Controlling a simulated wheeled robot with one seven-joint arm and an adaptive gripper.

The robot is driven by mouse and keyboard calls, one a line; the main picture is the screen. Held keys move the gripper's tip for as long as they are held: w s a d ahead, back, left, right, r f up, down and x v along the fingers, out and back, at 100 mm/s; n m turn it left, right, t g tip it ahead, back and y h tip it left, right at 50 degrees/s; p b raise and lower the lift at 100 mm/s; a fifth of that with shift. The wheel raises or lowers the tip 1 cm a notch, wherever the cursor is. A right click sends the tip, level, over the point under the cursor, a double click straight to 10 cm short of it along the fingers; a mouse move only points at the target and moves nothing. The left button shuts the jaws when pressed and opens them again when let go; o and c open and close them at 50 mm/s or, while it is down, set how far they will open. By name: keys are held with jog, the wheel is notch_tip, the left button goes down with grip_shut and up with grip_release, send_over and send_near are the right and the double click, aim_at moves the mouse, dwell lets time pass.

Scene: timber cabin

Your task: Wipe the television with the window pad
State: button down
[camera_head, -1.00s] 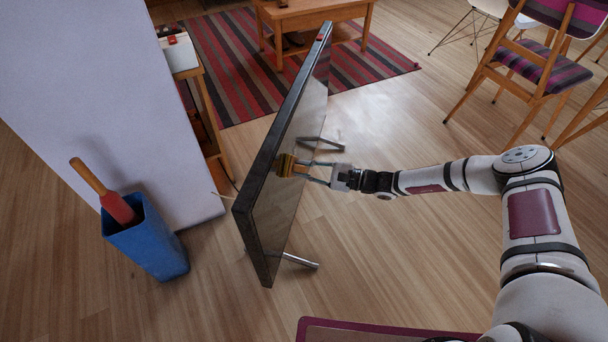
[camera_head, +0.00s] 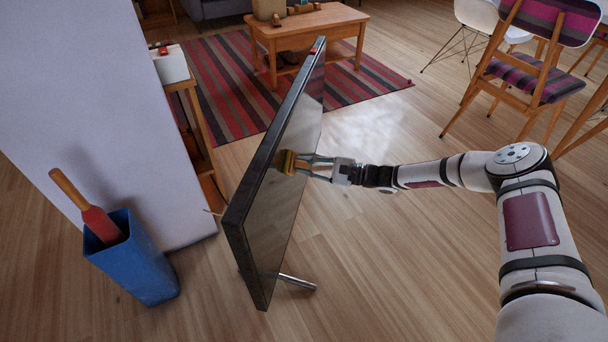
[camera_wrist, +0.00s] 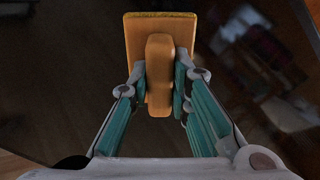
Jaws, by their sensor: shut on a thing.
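The television (camera_head: 272,190) is a thin dark panel standing on metal feet on the wooden floor, its glossy screen facing right toward my arm. My gripper (camera_head: 311,164) reaches in from the right, shut on the window pad (camera_head: 287,162). In the wrist view, the pad (camera_wrist: 160,35) is an orange-yellow block with a raised handle, and the teal fingers of my gripper (camera_wrist: 160,85) clasp that handle from both sides. The pad's face is at the screen; I cannot tell for sure whether it touches. The dark screen fills much of the wrist view behind it.
A blue bin (camera_head: 135,262) with a red-and-wood handled tool (camera_head: 85,207) stands left of the television by a white wall (camera_head: 95,90). Behind are a striped rug (camera_head: 230,90), a coffee table (camera_head: 305,25) and a chair (camera_head: 530,60). Floor right of the television is open.

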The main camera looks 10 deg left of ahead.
aim_at(293, 172)
jog(key=shift+w+d+f+b, duration=0.1)
jog(key=shift+w+b, duration=1.3)
jog(key=shift+w, duration=0.1)
jog(key=shift+s+r+p, duration=0.25)
jog(key=shift+s+p, duration=0.25)
jog(key=shift+s+a+f+p, duration=0.1)
jog(key=shift+s+a+p, duration=0.1)
jog(key=shift+s+p, duration=0.9)
jog(key=shift+s+a+p, duration=0.15)
jog(key=shift+s+p, duration=0.55)
jog(key=shift+s, duration=0.8)
jog(key=shift+s+a+p, duration=0.15)
jog(key=shift+s+p, duration=0.65)
jog(key=shift+s, duration=0.35)
jog(key=shift+s+a+p, duration=0.2)
jog(key=shift+s+p, duration=0.6)
jog(key=shift+s, duration=0.3)
jog(key=shift+s+a+p, duration=0.15)
jog(key=shift+s+p, duration=0.65)
jog(key=shift+s, duration=0.35)
jog(key=d, duration=0.6)
jog(key=shift+s, duration=0.25)
